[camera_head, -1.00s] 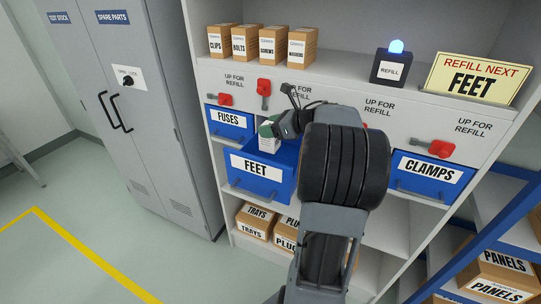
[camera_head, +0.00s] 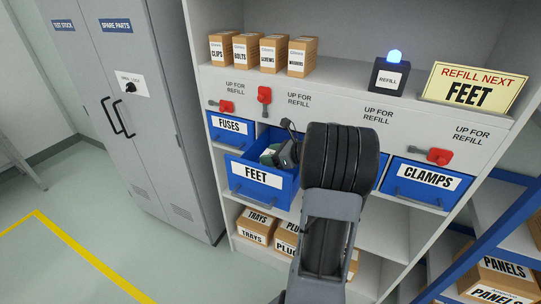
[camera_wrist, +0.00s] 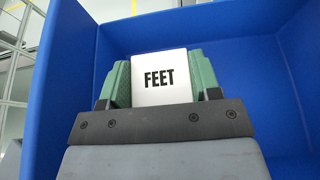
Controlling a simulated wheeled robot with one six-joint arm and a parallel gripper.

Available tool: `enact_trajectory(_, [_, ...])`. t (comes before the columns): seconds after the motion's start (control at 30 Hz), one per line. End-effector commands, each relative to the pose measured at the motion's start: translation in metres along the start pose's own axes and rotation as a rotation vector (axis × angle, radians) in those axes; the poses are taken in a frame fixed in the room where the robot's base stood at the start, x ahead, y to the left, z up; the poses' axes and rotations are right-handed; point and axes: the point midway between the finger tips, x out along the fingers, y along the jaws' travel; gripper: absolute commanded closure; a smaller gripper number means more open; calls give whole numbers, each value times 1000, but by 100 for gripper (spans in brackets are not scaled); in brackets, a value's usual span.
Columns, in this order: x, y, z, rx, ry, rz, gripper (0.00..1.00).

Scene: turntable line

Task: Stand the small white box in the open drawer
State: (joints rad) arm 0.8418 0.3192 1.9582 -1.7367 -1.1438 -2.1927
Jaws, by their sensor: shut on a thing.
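The small white box (camera_wrist: 160,92), lettered FEET, sits between the green finger pads of my gripper (camera_wrist: 160,72) in the wrist view. My gripper is shut on it, and blue drawer walls surround it. In the head view the open blue FEET drawer (camera_head: 284,192) is pulled out of the shelf unit. My gripper (camera_head: 268,157) reaches down into it there. The box is hidden in the head view, and I cannot tell whether its base touches the drawer floor.
The blue FUSES drawer (camera_head: 229,138) and CLAMPS drawer (camera_head: 405,195) are in the same row. Red levers, one of them upright (camera_head: 264,95), are on the panel above. A sign (camera_head: 475,85) reads REFILL NEXT FEET. Cartons (camera_head: 257,225) sit on the shelf below.

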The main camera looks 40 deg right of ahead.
Motion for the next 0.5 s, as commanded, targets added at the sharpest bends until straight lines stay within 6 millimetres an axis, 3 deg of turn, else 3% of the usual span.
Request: enact_trajectory(0.5, [4, 0, -9, -2, -1, 0, 70])
